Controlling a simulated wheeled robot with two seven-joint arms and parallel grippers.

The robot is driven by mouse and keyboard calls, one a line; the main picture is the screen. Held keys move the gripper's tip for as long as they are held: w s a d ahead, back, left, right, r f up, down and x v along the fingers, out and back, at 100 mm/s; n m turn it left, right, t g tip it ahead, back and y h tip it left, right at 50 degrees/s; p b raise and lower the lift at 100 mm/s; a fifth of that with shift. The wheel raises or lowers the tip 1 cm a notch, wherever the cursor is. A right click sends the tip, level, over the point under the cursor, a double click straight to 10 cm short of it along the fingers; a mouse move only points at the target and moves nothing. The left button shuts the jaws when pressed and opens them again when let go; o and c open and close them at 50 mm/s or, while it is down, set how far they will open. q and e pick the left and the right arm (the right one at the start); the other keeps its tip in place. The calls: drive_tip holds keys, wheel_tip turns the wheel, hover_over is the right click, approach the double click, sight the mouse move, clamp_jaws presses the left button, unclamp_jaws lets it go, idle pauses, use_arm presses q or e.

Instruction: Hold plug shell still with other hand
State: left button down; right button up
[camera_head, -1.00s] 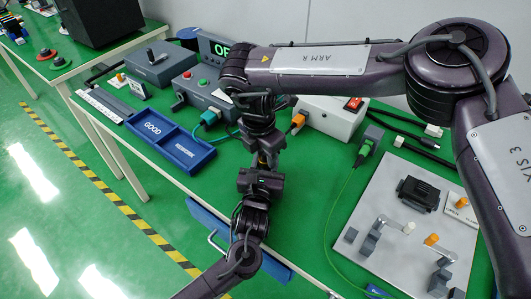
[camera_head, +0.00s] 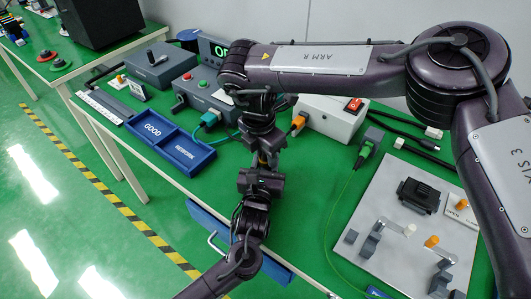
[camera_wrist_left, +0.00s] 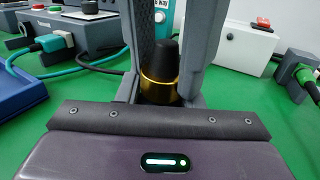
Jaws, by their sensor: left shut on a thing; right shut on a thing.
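My left gripper (camera_wrist_left: 168,40) is shut on the plug shell (camera_wrist_left: 160,75), a dark tapered piece with a gold band, seen between its two fingers in the left wrist view. In the head view my left arm comes up from the bottom, and its gripper (camera_head: 262,178) is just below the right one. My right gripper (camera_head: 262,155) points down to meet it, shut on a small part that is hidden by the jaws. Where the held pieces meet cannot be made out.
A blue GOOD/REWORK tray (camera_head: 170,139) lies to the left. A grey button box (camera_head: 205,92) and a white box with a red switch (camera_head: 330,115) stand behind. A grey fixture plate (camera_head: 385,215) is on the right. A green-yellow cable (camera_head: 340,205) crosses the green tabletop.

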drive_tip(key=shift+d+f, duration=0.1)
drive_tip(key=shift+f, duration=0.55)
idle(0.9)
drive_tip(key=o, duration=0.7)
drive_tip(key=shift+r, duration=0.1)
drive_tip(key=shift+s+a+r, duration=0.15)
drive_tip(key=shift+r, duration=0.9)
drive_tip(key=shift+s+a+r, duration=0.15)
drive_tip(key=shift+r, duration=0.85)
drive_tip(key=c, duration=0.5)
drive_tip(key=shift+w, duration=0.1)
